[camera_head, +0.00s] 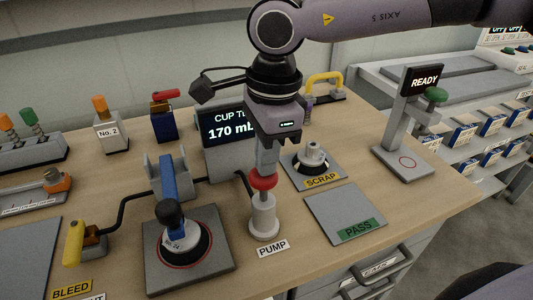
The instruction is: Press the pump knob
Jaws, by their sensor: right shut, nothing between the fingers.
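The pump (264,216) is a pale grey cylinder standing on the wooden bench, with a PUMP label (273,247) in front of it. Its red knob (263,181) sits on top. My right gripper (265,170) points straight down, shut and empty, with its fingertips at the top of the red knob. They look to be touching it, and they hide part of its top. My left gripper is not in view.
A cup fixture (230,262) stands left of the pump. A display reading 170 (214,128) is behind, partly hidden by my arm. The SCRAP pad (338,177) and PASS pad (345,208) lie to the right, before the READY post (401,115). A yellow BLEED lever (74,243) is at front left.

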